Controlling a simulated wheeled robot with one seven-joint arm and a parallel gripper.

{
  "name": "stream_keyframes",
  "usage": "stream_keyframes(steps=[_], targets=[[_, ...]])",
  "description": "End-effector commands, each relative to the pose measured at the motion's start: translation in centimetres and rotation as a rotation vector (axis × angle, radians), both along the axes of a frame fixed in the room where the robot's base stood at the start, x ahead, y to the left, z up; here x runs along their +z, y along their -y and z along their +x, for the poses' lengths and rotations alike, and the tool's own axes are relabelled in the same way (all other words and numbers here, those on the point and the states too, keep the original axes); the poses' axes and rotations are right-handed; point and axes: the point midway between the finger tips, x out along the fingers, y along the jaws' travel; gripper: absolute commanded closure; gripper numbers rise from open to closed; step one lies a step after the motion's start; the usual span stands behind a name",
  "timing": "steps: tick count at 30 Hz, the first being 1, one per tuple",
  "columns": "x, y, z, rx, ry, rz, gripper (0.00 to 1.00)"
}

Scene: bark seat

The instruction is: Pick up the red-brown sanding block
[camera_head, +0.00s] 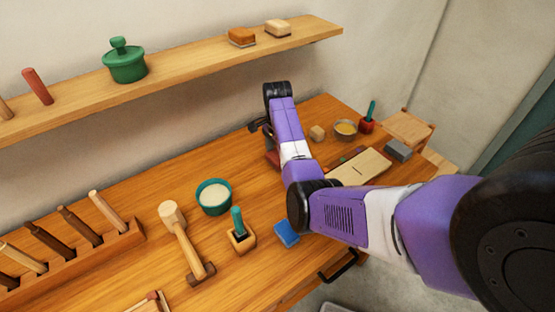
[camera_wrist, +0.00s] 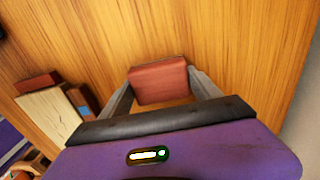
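The red-brown sanding block (camera_wrist: 158,82) shows in the wrist view at the tips of my gripper (camera_wrist: 161,85). One finger is along its left side and one along its right, both very close to it. I cannot tell whether they press on it or whether it is off the table. In the head view, my gripper (camera_head: 264,140) is low over the back of the bench, partly hidden by my arm. A red-brown piece (camera_head: 272,159) shows just below it.
The wooden bench (camera_head: 150,208) holds a pale board (camera_head: 359,167), a grey block (camera_head: 398,149), a small wooden cube (camera_head: 317,132) and a mallet (camera_head: 178,235). A shelf (camera_head: 190,75) runs above along the wall.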

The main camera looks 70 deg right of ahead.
Motion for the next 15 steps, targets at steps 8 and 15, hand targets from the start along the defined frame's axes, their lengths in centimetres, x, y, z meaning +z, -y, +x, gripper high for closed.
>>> stream_keyframes(steps=[8, 15], targets=[[0.05, 0.01, 0.02, 0.0, 0.0, 0.0, 0.7], [0.74, 0.08, 0.08, 0.0, 0.002, -0.002, 0.7]])
